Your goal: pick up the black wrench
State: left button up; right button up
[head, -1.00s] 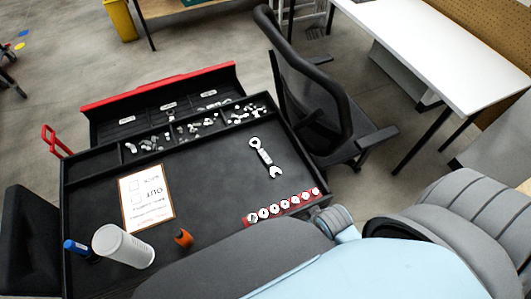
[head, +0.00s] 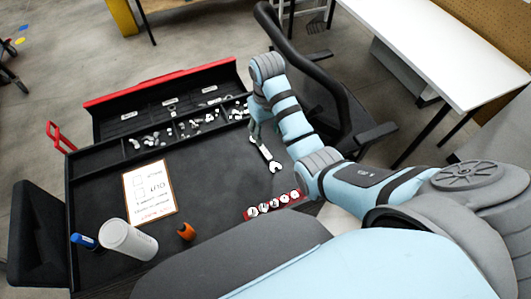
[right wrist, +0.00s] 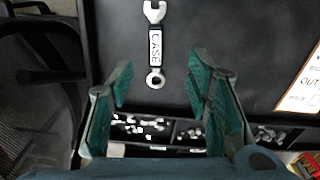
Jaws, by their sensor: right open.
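The black wrench lies flat on the dark top of the tool cart, with silver ends and a "CASE" label on its handle. In the head view its open-jaw end (head: 274,167) and part of its handle show; my right gripper (head: 255,132) partly covers its ring end. In the right wrist view the wrench (right wrist: 155,45) lies whole, its ring end near the gap between my fingertips. My right gripper (right wrist: 158,78) is open and empty, its teal fingers spread either side of the wrench's line. My left gripper is not in view.
A red socket rail (head: 273,204) lies in front of the wrench. Small-parts compartments (head: 133,153) line the cart's back. A black chair (head: 330,80) stands right behind the cart.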

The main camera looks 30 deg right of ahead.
aim_at(268, 156)
jog(key=f+b, duration=0.1)
jog(key=f, duration=0.3)
jog(key=f+b, duration=0.1)
jog(key=f, duration=0.4)
jog(key=f+b, duration=0.1)
jog(key=f, duration=0.4)
jog(key=shift+w+d, duration=0.2)
jog(key=shift+d, duration=0.2)
jog(key=shift+r, duration=0.1)
grip_shut()
